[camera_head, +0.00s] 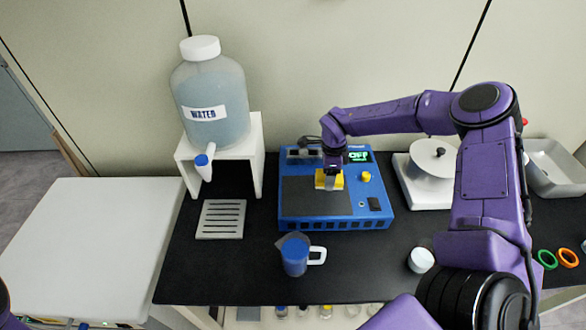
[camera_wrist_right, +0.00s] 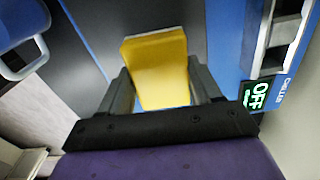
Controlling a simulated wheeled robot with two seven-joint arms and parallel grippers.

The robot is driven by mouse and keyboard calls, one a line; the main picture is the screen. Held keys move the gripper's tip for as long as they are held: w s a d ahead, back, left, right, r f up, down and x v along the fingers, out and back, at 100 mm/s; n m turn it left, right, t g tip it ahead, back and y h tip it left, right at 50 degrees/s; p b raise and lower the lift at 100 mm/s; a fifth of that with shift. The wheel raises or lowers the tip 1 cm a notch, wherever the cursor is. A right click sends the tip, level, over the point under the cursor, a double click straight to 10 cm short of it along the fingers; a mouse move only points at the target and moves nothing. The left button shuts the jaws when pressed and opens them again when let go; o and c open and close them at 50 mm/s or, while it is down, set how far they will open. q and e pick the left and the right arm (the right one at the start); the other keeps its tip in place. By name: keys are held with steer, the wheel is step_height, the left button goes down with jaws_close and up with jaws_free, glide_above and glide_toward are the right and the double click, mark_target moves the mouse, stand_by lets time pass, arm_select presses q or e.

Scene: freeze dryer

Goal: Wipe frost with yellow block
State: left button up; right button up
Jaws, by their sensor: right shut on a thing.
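A yellow block (camera_head: 329,180) is held between the fingers of my right gripper (camera_head: 332,176), over the back right part of the dark plate on the blue machine. In the right wrist view the yellow block (camera_wrist_right: 158,70) sits between the two grey fingers (camera_wrist_right: 165,92). The blue machine (camera_head: 325,224) stands on the black bench, and its green display (camera_head: 359,156) reads OFF. Its dark top plate (camera_head: 310,198) shows no clear frost at this size. I cannot tell whether the block touches the plate. My left gripper is not in view; only a bit of purple shows at the lower left edge.
A water jug (camera_head: 210,100) stands on a white stand at the left. A blue pitcher (camera_head: 295,256) stands in front of the machine. A white device (camera_head: 425,175) is to the right, a small white cup (camera_head: 421,260) nearer the front. The black bench (camera_head: 220,270) is clear at the front left.

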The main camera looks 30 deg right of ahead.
step_height(320, 180, up, 2)
steer(key=shift+r+p, duration=0.1)
steer(key=shift+p, duration=0.45)
steer(key=shift+r, duration=1.05)
